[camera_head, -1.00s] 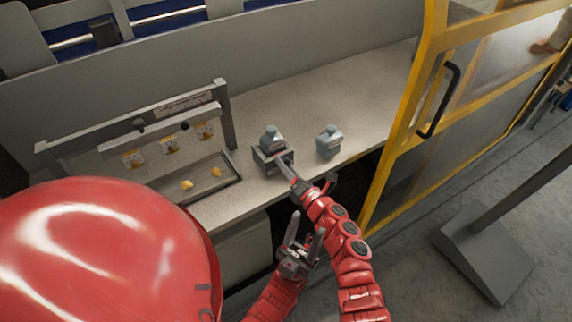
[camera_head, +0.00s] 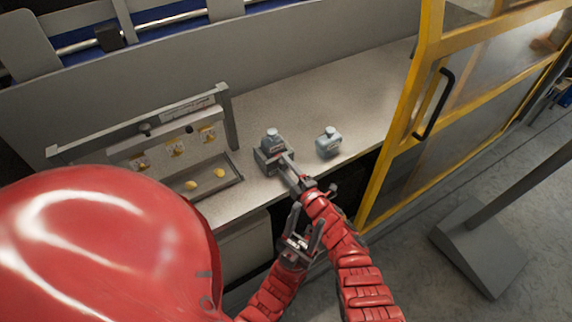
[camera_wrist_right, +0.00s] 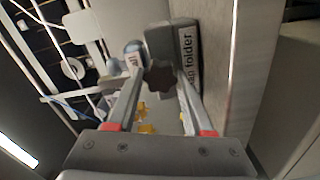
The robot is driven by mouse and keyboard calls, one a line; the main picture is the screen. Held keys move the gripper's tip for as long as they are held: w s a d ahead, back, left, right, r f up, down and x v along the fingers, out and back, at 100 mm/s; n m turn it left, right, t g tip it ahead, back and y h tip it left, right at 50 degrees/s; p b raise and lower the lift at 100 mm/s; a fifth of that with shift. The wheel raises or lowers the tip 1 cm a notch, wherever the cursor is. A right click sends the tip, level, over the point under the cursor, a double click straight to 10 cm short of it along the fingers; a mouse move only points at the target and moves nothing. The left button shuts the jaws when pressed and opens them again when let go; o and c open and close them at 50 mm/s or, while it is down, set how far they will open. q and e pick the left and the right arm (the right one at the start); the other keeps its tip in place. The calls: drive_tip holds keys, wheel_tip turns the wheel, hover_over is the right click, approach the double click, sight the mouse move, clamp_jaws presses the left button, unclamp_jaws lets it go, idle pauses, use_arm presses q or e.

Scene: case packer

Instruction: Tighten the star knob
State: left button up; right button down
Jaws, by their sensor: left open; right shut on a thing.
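The dark star knob (camera_wrist_right: 160,76) sits between the fingertips of my right gripper (camera_wrist_right: 158,84) in the right wrist view, against a grey block (camera_wrist_right: 172,45) whose label partly reads "ap folder". My right gripper is shut on the knob. In the head view my right gripper (camera_head: 284,162) reaches the front of the grey block (camera_head: 262,163) on the bench; the knob is hidden there by the fingers. A blue-grey piece (camera_head: 273,144) stands on top of or behind the block. My left gripper (camera_head: 302,238) is open and empty, below the right forearm and off the bench's front edge.
Another blue-grey piece (camera_head: 328,142) stands on the bench to the right. A rack with a shallow tray (camera_head: 236,181) and yellow pieces (camera_head: 219,173) is at left. A yellow-framed door (camera_head: 405,125) is at right. The bench (camera_head: 310,97) behind is clear.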

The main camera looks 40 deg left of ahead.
drive_tip(key=m, duration=0.2)
drive_tip(key=shift+w+m, duration=0.1)
drive_tip(key=shift+m, duration=0.3)
drive_tip(key=shift+w+d+r+m, duration=0.1)
drive_tip(key=shift+r+m, duration=0.05)
drive_tip(key=shift+m, duration=1.25)
drive_tip(key=shift+m+b, duration=0.45)
drive_tip(key=shift+m, duration=1.05)
